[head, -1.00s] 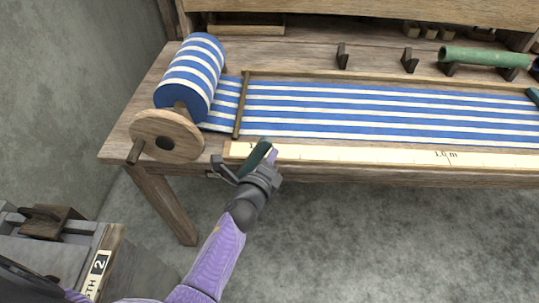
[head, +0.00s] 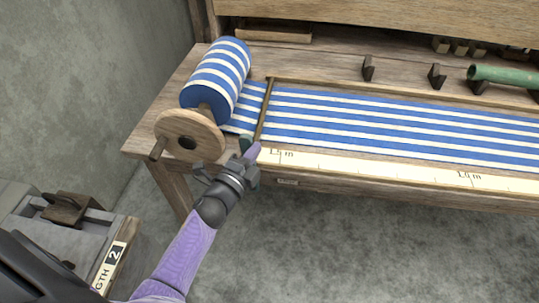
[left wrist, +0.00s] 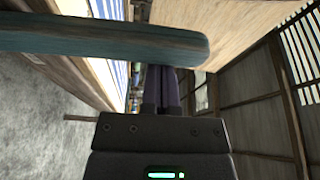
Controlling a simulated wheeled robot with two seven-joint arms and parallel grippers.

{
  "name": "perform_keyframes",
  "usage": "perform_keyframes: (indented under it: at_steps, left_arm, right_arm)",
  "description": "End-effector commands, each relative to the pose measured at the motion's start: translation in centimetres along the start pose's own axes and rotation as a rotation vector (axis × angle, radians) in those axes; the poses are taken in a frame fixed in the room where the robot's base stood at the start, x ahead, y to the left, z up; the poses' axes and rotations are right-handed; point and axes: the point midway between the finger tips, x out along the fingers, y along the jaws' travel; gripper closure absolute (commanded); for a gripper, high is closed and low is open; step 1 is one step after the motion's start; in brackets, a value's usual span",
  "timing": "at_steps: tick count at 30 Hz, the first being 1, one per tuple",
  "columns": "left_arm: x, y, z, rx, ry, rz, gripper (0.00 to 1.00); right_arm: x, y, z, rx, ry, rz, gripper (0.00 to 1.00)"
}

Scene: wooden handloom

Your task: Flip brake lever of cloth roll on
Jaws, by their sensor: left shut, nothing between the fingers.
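The cloth roll (head: 216,80) is wound with blue and white striped cloth at the table's left end, with a wooden disc (head: 190,136) on its near end. A dark green lever (head: 246,142), apparently the brake lever, stands just right of the disc, partly hidden by my left gripper. My left gripper (head: 254,151) is shut and empty, its purple fingertips right beside the lever. In the left wrist view the lever (left wrist: 110,40) crosses above the shut fingers (left wrist: 162,90); I cannot tell whether they touch. My right gripper is not in view.
Striped cloth (head: 390,125) stretches right from the roll, with a pale measuring strip (head: 400,175) along the table's front edge. A green tube (head: 500,74) rests on dark supports behind. A grey bench (head: 40,220) stands at lower left. The floor in front is clear.

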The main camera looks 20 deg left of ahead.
Motion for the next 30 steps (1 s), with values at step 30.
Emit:
perform_keyframes:
  at_steps: [30]
  left_arm:
    - [-1.1, -0.1, 3.1, -0.172, -0.007, -0.057, 1.00]
  right_arm:
    - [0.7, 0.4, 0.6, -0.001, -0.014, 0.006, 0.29]
